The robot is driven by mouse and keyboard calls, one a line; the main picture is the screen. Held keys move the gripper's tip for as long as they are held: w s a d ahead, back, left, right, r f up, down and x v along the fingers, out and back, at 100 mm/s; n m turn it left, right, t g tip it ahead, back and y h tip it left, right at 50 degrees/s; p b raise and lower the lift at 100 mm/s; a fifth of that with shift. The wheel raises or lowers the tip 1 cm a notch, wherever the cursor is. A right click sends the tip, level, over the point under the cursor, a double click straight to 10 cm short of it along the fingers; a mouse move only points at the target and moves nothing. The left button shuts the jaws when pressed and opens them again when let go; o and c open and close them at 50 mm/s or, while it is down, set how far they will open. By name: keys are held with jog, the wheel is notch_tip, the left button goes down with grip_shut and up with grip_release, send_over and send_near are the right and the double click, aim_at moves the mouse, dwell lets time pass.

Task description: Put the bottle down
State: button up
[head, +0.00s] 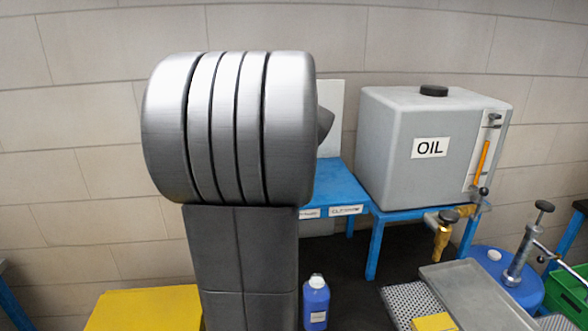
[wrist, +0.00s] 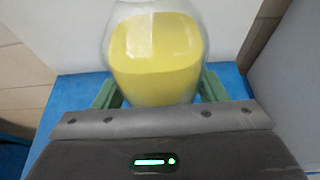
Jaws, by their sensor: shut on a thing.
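In the wrist view, a clear, rounded bottle (wrist: 156,55) with yellow contents stands between the green fingers of my gripper (wrist: 158,90). My gripper is shut on it. A blue table (wrist: 72,92) shows behind and beside the bottle; I cannot tell whether the bottle's base touches it. The bottle's base is hidden by the gripper body. In the head view my arm covers the gripper and the bottle. The blue table (head: 340,188), with white labels on its front edge, shows to the right of my arm.
A grey oil tank (head: 395,145) with a brass tap (head: 442,238) stands on a blue stand at the right. A blue bottle (head: 316,304) stands lower down. A metal tray (head: 475,290), a blue drum (head: 515,282) and a green crate (head: 568,298) are at lower right. A yellow surface (head: 145,310) is at lower left.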

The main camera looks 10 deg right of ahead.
notch_tip(320, 180, down, 8)
jog(key=b, duration=0.2)
jog(key=shift+b, duration=0.35)
jog(key=shift+s, duration=0.1)
jog(key=o, duration=1.4)
jog(key=shift+f, duration=0.1)
jog(key=shift+o, duration=0.2)
jog(key=shift+s, duration=0.15)
jog(key=v, duration=1.2)
jog(key=shift+o, duration=0.2)
